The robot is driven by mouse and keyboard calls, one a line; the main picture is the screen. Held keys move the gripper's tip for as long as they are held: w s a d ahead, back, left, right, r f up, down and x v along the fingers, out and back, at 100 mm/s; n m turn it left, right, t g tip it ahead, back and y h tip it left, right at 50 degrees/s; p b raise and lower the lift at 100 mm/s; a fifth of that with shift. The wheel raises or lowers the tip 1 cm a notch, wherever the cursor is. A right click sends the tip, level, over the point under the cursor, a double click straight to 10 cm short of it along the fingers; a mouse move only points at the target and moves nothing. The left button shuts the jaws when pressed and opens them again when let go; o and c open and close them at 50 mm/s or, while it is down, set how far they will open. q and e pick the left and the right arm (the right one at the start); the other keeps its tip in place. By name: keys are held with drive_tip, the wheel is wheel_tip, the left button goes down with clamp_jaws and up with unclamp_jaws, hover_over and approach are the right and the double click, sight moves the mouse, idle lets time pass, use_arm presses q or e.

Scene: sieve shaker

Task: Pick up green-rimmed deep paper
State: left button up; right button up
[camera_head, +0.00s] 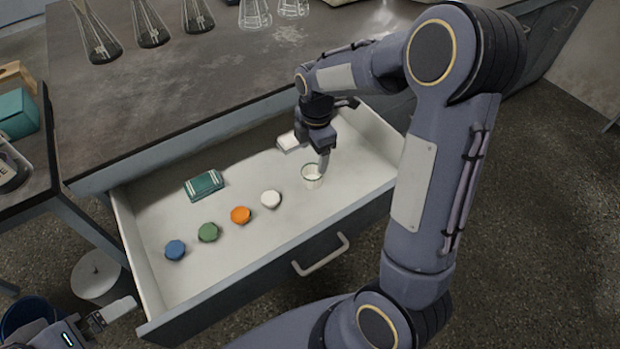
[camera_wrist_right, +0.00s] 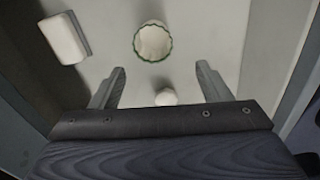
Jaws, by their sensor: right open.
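The green-rimmed deep paper (camera_head: 312,176) is a small white cup-like piece standing in the right part of the open drawer. In the right wrist view it shows as a white round piece with a green edge (camera_wrist_right: 153,42), beyond the fingertips. My right gripper (camera_head: 324,160) is above the drawer, close over the paper.
The drawer (camera_head: 240,273) also holds a white block (camera_head: 290,141), a teal packet (camera_head: 204,185) and blue (camera_head: 175,250), green (camera_head: 208,232), orange (camera_head: 241,215) and white (camera_head: 271,199) round pieces. Glass flasks (camera_head: 152,35) stand on the bench. The drawer walls surround my right gripper.

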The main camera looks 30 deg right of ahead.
sight(312, 171)
drive_tip(key=shift+n, duration=0.6)
drive_tip(key=f, duration=0.3)
drive_tip(key=f+b, duration=0.1)
drive_tip(key=f, duration=0.2)
drive_tip(key=w+f+b, duration=0.1)
drive_tip(key=f, duration=0.2)
drive_tip(key=shift+w+d+f, duration=0.1)
drive_tip(key=shift+d+f, duration=0.1)
drive_tip(key=shift+f, duration=0.15)
drive_tip(key=c, duration=0.7)
